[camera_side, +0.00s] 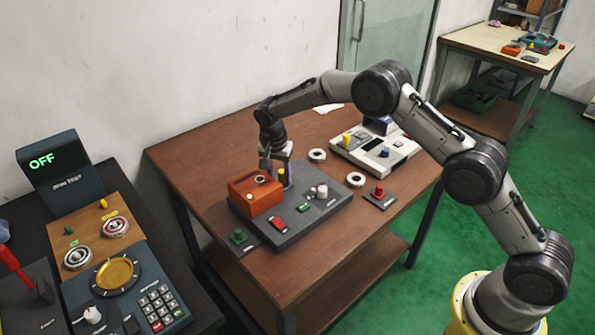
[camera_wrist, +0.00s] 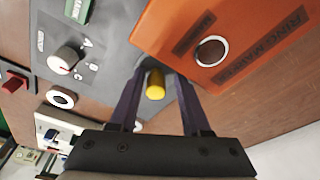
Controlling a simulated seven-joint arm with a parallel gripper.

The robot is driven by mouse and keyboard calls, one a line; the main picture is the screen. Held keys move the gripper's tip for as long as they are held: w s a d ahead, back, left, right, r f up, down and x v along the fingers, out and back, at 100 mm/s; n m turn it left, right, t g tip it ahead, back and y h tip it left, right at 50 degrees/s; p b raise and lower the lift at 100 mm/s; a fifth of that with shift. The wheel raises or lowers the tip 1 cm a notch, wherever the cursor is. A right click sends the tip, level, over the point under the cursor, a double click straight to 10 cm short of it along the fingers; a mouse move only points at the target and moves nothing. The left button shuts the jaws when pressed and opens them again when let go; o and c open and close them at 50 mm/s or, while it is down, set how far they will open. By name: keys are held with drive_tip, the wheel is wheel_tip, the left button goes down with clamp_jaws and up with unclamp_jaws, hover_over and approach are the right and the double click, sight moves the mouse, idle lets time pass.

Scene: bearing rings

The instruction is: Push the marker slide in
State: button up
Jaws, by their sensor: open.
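The orange ring marker box (camera_side: 255,193) sits on the grey panel (camera_side: 312,215). In the wrist view the orange box (camera_wrist: 232,45) has "RING MARKER" lettering and a dark round opening with a pale rim. A yellow cylindrical knob (camera_wrist: 155,85) shows beside the box's lower-left corner; I cannot tell how it joins the box. My gripper (camera_side: 282,184) is low over the panel, just right of the box. In the wrist view my gripper (camera_wrist: 157,76) is open, with its two dark fingers either side of the yellow knob and gaps visible.
A white selector knob (camera_side: 322,191), a red switch (camera_side: 277,222) and a green switch (camera_side: 303,207) are on the panel. Loose rings (camera_side: 355,180) (camera_side: 317,155) lie to its right. A white device (camera_side: 375,150) stands behind. Red (camera_side: 379,192) and green (camera_side: 238,237) buttons flank the panel.

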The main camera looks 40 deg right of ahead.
drive_tip(key=shift+d+r, duration=0.1)
drive_tip(key=shift+r, duration=3.35)
wheel_tip(320, 180, up, 8)
drive_tip(key=d+t, duration=0.1)
drive_tip(key=s+d+r+t, duration=0.3)
drive_tip(key=s+r, duration=1.2)
drive_tip(key=r, duration=0.4)
drive_tip(key=s+r+n, duration=0.2)
drive_tip(key=s+n, duration=0.1)
drive_tip(key=s, duration=0.8)
drive_tip(key=s+f+n+y, duration=0.1)
drive_tip(key=s+f+n, duration=0.8)
drive_tip(key=s, duration=0.8)
wheel_tip(320, 180, down, 3)
drive_tip(key=shift+a+f+y, duration=0.1)
drive_tip(key=shift+a+y, duration=0.25)
drive_tip(key=shift+y, duration=0.05)
